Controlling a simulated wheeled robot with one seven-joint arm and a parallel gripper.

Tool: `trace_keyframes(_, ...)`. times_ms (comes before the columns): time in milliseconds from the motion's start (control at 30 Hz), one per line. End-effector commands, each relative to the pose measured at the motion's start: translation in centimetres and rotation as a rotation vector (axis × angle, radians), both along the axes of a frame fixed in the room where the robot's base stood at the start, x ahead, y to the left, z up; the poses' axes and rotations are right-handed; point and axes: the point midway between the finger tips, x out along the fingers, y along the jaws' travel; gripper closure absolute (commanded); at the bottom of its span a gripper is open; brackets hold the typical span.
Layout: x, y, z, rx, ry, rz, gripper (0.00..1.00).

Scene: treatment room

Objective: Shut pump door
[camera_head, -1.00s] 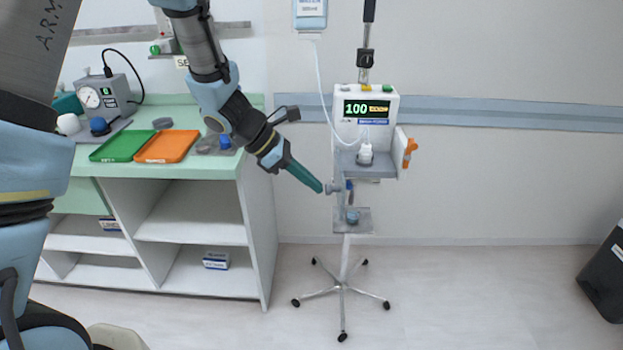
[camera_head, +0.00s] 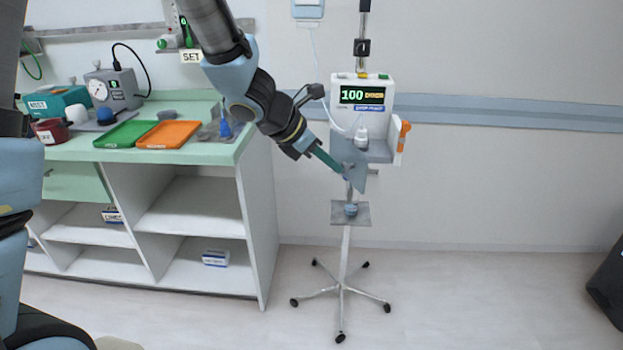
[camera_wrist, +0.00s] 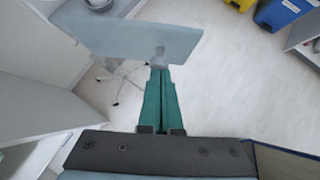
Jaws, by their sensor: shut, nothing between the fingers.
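The pump (camera_head: 362,84) is a white box with a lit display reading 100, mounted on a wheeled pole stand. Its door (camera_head: 353,165) is a pale grey-blue panel at the pump's lower left, standing partly open at an angle. The door spans the upper part of the wrist view (camera_wrist: 130,35), with a grey knob (camera_wrist: 158,60) on its near face. My gripper (camera_head: 342,173) is shut and empty. Its green fingertips are at the knob on the door's left side; whether they touch it I cannot tell. An orange lever (camera_head: 404,128) sits on the pump's right side.
A small grey shelf (camera_head: 337,214) with a blue item is on the pole below the door. A counter with a green tray (camera_head: 125,133) and an orange tray (camera_head: 170,134) stands to the left. Open floor surrounds the stand's wheeled base.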

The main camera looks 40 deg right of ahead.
Motion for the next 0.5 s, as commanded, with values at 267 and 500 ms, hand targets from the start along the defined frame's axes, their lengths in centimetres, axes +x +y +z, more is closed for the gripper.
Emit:
trace_keyframes(267, -1.6, -2.5, -0.3, -0.002, -0.002, 0.190, 1.00)
trace_keyframes(500, -2.4, -4.6, -0.2, 0.000, -0.001, 0.186, 1.00)
